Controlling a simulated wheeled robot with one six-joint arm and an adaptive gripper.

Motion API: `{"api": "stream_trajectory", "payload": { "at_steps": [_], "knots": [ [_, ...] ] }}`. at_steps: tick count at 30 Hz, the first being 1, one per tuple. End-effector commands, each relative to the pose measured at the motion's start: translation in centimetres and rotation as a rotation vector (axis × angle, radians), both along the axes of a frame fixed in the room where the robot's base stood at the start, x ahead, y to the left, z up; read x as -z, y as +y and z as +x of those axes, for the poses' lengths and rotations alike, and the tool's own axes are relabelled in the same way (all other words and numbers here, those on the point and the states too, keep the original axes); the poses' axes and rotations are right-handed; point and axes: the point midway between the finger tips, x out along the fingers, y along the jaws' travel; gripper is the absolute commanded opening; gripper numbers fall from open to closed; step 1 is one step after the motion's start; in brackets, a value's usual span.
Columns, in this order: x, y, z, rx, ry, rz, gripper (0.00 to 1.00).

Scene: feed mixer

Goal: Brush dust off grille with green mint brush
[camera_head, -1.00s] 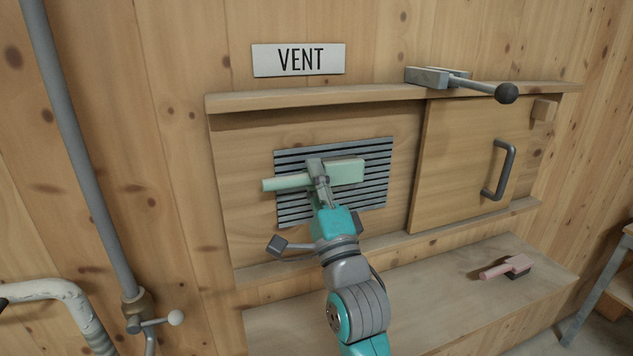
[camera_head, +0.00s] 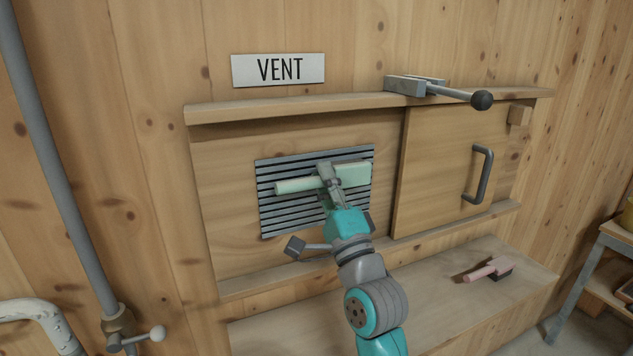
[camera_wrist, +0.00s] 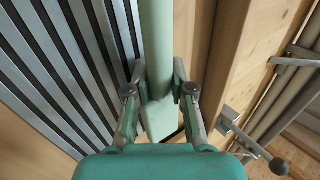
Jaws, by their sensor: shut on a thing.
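The mint green brush (camera_head: 294,186) lies across the upper part of the grey slatted grille (camera_head: 276,218), its handle to the left and its wider head to the right. My gripper (camera_head: 328,178) is shut on the brush near its middle, in front of the grille. In the wrist view the brush (camera_wrist: 156,40) runs up between the two fingers of my gripper (camera_wrist: 158,85), with the grille (camera_wrist: 50,70) on the left. I cannot tell whether the bristles touch the slats. No dust can be made out on the visible slats.
A VENT sign (camera_head: 278,70) hangs above. A sliding wooden panel (camera_head: 435,165) with a grey handle (camera_head: 480,175) stands right of the grille. A lever clamp (camera_head: 425,87) sits on the upper rail. A pink brush (camera_head: 488,269) lies on the ledge (camera_head: 440,300). A pipe (camera_head: 50,150) runs at left.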

Motion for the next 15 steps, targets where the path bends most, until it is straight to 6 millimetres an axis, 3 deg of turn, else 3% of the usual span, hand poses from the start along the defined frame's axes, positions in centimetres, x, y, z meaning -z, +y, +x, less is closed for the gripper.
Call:
{"api": "stream_trajectory", "payload": {
  "at_steps": [15],
  "knots": [
    [-0.1, -2.5, 1.0, 0.001, -0.001, 0.0, 0.0]
  ]
}}
